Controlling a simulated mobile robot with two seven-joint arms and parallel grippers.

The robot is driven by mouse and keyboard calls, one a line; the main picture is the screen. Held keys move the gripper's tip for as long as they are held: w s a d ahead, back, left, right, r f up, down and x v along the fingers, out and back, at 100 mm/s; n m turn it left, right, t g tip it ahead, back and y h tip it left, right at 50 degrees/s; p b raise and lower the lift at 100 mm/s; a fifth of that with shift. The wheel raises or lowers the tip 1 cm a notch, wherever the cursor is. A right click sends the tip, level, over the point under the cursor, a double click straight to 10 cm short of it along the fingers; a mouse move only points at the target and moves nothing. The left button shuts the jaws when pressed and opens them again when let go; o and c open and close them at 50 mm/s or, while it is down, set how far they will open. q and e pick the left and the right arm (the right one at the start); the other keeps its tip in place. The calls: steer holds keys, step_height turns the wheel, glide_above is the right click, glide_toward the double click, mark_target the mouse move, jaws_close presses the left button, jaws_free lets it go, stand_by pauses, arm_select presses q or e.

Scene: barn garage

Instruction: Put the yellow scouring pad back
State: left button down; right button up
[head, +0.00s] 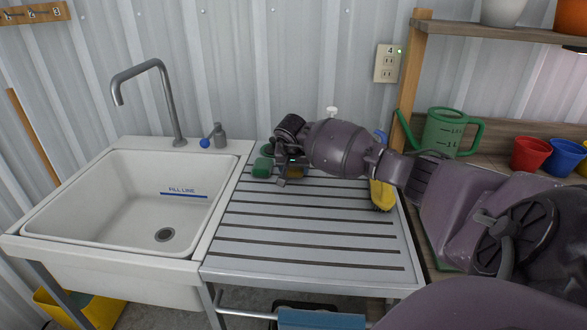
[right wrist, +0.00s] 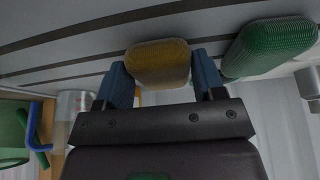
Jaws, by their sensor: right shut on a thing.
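The yellow scouring pad (right wrist: 158,63) sits between the two blue fingers of my right gripper (right wrist: 163,80) in the right wrist view. In the head view only a small yellow-brown part of it (head: 296,172) shows behind the gripper (head: 283,170), low over the back left of the slatted drainboard (head: 310,228). I cannot tell whether the pad touches the board. A green scouring pad (head: 262,167) is just left of the gripper; it also shows in the right wrist view (right wrist: 270,45), beside the right-hand finger. My left gripper is out of view.
A white sink (head: 120,200) with a tall tap (head: 160,85) adjoins the drainboard on the left. A yellow brush (head: 382,195) is at the board's right edge. A green watering can (head: 445,132) and red and blue pots stand further right. The board's front is clear.

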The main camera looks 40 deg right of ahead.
steer(key=shift+f, duration=0.15)
steer(key=shift+f, duration=0.2)
steer(key=o, duration=0.9)
steer(key=shift+r, duration=0.1)
